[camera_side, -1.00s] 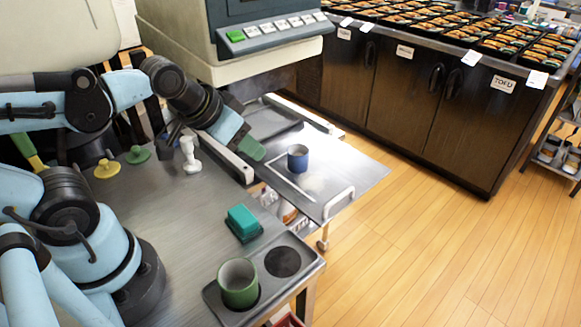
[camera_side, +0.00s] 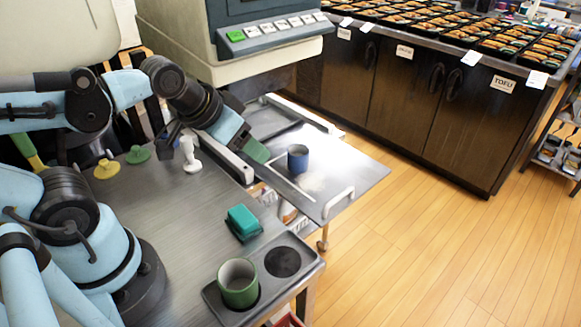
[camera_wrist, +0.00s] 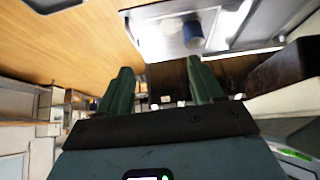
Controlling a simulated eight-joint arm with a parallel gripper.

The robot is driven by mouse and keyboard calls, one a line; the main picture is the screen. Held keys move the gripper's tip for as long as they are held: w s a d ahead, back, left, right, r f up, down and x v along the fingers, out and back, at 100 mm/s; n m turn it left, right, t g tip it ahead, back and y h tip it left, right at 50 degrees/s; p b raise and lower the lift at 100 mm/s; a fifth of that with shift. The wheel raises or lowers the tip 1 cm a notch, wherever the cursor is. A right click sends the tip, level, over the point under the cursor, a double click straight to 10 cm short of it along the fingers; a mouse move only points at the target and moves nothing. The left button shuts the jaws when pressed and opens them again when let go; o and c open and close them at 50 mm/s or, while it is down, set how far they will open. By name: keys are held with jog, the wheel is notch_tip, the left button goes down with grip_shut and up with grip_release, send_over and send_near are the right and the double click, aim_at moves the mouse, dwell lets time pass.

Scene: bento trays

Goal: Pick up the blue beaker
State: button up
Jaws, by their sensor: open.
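The blue beaker (camera_side: 298,158) stands upright on the metal side shelf (camera_side: 352,178), beyond the edge of the work table. In the wrist view the beaker (camera_wrist: 193,36) shows near the top, ahead of and slightly right of the fingers. My gripper (camera_wrist: 160,72) is open, with its two green fingers apart and nothing between them. In the side view my gripper (camera_side: 258,152) is to the left of the beaker, near the shelf's inner edge, and apart from it.
A green cup (camera_side: 238,283) sits in a holder at the table's front, with a teal block (camera_side: 243,222) behind it. Yellow (camera_side: 107,168) and green (camera_side: 138,154) knobs and a white stamp-like piece (camera_side: 190,155) stand at the table's back. A large machine (camera_side: 235,35) overhangs the back.

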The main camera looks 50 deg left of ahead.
jog(key=o, duration=0.4)
jog(key=m+g, duration=0.1)
jog(key=g, duration=0.4)
send_over(298, 159)
jog(key=a, duration=0.3)
notch_tip(298, 159, down, 8)
jog(key=f, duration=0.2)
jog(key=w+f, duration=0.1)
jog(key=f, duration=0.3)
jog(key=shift+w+d+f, duration=0.2)
jog(key=shift+d+f, duration=0.05)
jog(key=shift+w+d+f, duration=0.1)
jog(key=shift+w+f, duration=0.1)
jog(key=shift+f, duration=1.15)
jog(key=shift+w+d+f, duration=0.1)
jog(key=shift+w+f, duration=0.1)
jog(key=shift+f, duration=1.1)
